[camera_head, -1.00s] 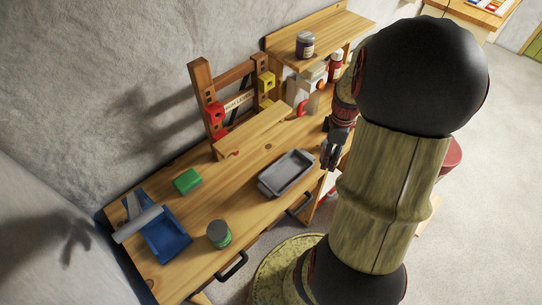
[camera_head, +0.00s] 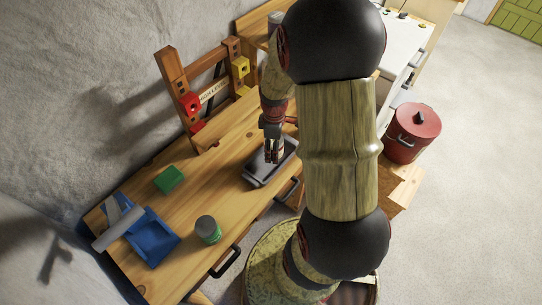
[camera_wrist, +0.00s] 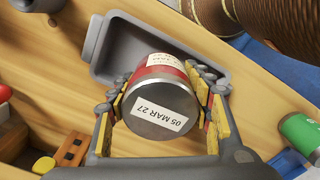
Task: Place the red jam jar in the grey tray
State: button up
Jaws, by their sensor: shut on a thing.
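The red jam jar (camera_wrist: 160,67) is between my gripper's fingers in the wrist view, its grey lid with a date label facing the camera. My gripper (camera_wrist: 167,95) is shut on it. The grey tray (camera_wrist: 96,40) lies beyond the jar in that view, and its visible inside is empty. In the head view my gripper (camera_head: 274,154) is over the grey tray (camera_head: 255,181) on the wooden bench and hides part of it. The jar is hard to make out there. I cannot tell how high it is above the tray floor.
On the bench are a green block (camera_head: 169,179), a green can with a grey lid (camera_head: 207,229) and a blue dustpan (camera_head: 153,242). A wooden rack (camera_head: 188,98) with red and yellow parts stands behind the tray. A red pot (camera_head: 413,132) is at right.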

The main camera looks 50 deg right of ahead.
jog(key=shift+w+a+f, duration=0.2)
jog(key=shift+f, duration=0.2)
jog(key=shift+w+a+f+b, duration=0.15)
jog(key=shift+f+b, duration=0.45)
jog(key=shift+f, duration=1)
jog(key=shift+f, duration=0.1)
jog(key=o, duration=1.3)
jog(key=shift+f, duration=0.1)
